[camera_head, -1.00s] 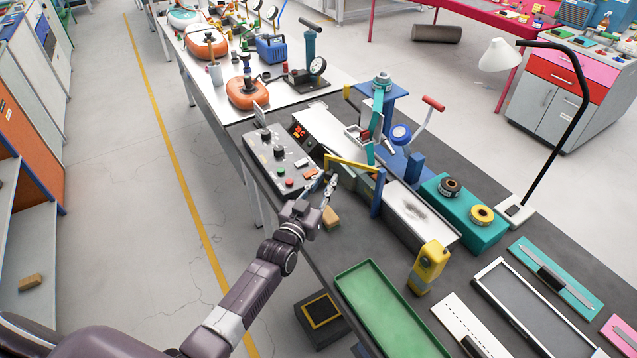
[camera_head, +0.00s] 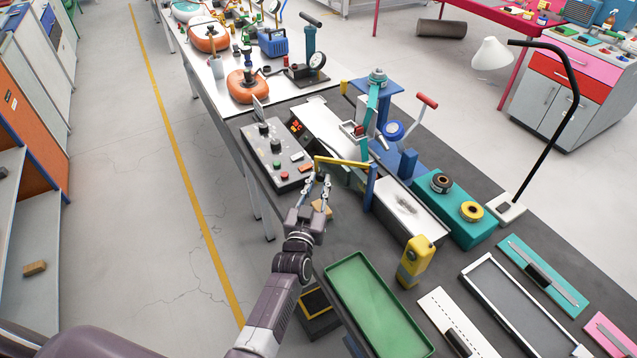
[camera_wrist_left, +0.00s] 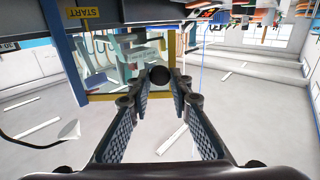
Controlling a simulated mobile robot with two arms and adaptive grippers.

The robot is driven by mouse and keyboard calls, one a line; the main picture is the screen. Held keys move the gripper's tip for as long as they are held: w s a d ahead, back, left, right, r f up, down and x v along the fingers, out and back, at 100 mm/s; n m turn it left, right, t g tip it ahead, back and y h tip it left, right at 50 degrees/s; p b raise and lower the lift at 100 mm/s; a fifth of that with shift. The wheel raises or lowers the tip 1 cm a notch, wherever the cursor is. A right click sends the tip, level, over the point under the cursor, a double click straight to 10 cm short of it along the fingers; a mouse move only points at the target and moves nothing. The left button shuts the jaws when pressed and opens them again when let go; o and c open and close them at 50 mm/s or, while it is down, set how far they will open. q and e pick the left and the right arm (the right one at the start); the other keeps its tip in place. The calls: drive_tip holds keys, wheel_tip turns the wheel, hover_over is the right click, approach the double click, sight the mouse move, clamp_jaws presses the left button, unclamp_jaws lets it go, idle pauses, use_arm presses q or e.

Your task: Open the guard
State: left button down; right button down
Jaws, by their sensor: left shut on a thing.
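The guard (camera_head: 343,162) shows as a yellow-framed panel at the front of the blue press on the workbench. In the left wrist view the guard's yellow frame (camera_wrist_left: 115,97) surrounds a clear pane, with the press parts visible through it. A round black knob (camera_wrist_left: 160,76) sits at the guard's edge. My left gripper (camera_head: 319,186) is at the guard's near lower side, its fingers shut on the knob; the fingertips (camera_wrist_left: 160,88) flank it in the wrist view. The guard stands in front of the press. My right gripper is not in view.
A grey control box (camera_head: 276,158) with buttons stands just left of the gripper. A wooden block (camera_head: 320,209) lies close below it. A yellow device (camera_head: 414,262) and a green tray (camera_head: 372,300) are nearer on the bench.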

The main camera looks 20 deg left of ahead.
use_arm(q)
drive_tip(key=c, duration=1.7)
unclamp_jaws()
drive_tip(key=shift+r, duration=0.1)
drive_tip(key=shift+c, duration=0.2)
drive_tip(key=s, duration=0.7)
drive_tip(key=shift+s+d, duration=0.25)
drive_tip(key=shift+d, duration=0.05)
